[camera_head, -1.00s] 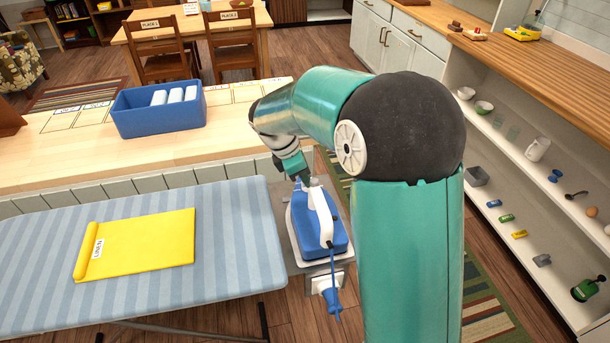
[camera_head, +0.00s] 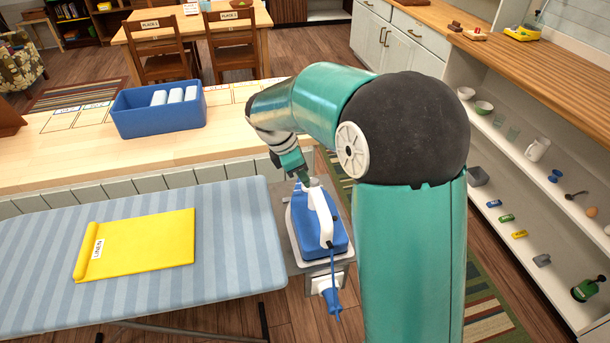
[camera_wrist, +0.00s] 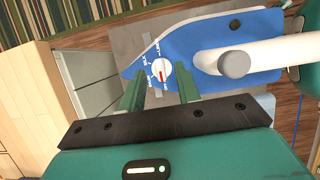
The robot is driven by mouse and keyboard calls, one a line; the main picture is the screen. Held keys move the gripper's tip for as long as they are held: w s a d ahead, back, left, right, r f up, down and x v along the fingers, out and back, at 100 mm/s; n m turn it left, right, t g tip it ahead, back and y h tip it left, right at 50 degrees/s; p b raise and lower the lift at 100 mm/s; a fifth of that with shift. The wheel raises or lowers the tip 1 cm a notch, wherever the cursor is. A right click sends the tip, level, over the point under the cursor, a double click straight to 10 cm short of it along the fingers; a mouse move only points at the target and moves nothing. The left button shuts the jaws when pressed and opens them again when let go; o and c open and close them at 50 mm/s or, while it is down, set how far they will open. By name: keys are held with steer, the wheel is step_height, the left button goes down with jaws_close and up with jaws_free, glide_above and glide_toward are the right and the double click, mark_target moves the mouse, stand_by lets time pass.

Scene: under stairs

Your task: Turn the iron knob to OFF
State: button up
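The blue and white iron (camera_head: 336,238) rests on a grey stand at the right end of the ironing board. Its white knob (camera_wrist: 161,74) shows in the wrist view, with a red pointer mark directed toward the bottom of that picture. Small labels surround the knob, too small to read surely. My gripper (camera_wrist: 161,70) is open, one green finger on each side of the knob, with a visible gap. In the head view my gripper (camera_head: 302,178) is over the far end of the iron, and the knob is hidden there.
The white iron handle (camera_wrist: 270,57) rises close to the right finger. The striped ironing board (camera_head: 236,240) carries a folded yellow cloth (camera_head: 150,245). A wooden counter (camera_head: 190,150) with a blue bin (camera_head: 135,118) is behind. Shelves (camera_head: 530,190) stand at the right.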

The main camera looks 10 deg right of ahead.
steer(key=v, duration=1.2)
steer(key=shift+r, duration=0.2)
steer(key=shift+s, duration=0.1)
steer(key=s+d+m+t+y, duration=0.2)
steer(key=s+d+m, duration=0.1)
steer(key=s+m, duration=0.6)
steer(key=s+d+m+t+y, duration=0.2)
steer(key=s+m, duration=0.7)
steer(key=s, duration=0.7)
steer(key=shift+s+d+t, duration=0.2)
steer(key=shift+d+t, duration=0.25)
steer(key=shift+t, duration=0.35)
steer(key=shift+r, duration=0.15)
